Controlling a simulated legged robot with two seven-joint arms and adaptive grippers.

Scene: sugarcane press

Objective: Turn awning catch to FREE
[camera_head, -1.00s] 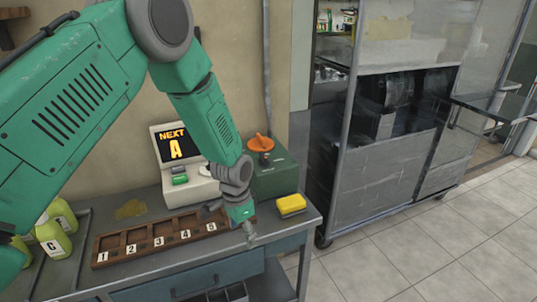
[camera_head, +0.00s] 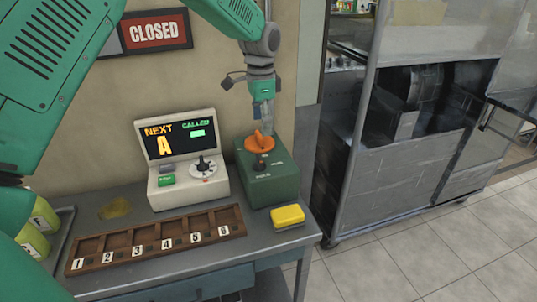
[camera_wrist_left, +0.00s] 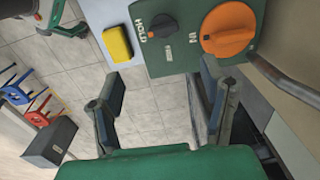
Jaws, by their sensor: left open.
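The green control box (camera_head: 268,178) stands at the right end of the counter. It carries a large orange knob (camera_head: 259,143) and a smaller black knob (camera_head: 261,162). In the wrist view the orange knob (camera_wrist_left: 228,29) has the letters IN beside it. The black knob (camera_wrist_left: 161,26) has the word HOLD at its left, and a small orange mark shows on that side. I cannot read a FREE label. My left gripper (camera_head: 263,118) is just above and behind the orange knob, pointing down. Its spread, empty fingers (camera_wrist_left: 163,82) also show in the wrist view. My right gripper does not show.
A yellow sponge (camera_head: 288,216) lies in front of the box. A display unit (camera_head: 186,190) reading NEXT A stands left of it. A wooden tray (camera_head: 157,238) with numbered slots lies in front. A metal cabinet (camera_head: 398,170) stands right, past a gap.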

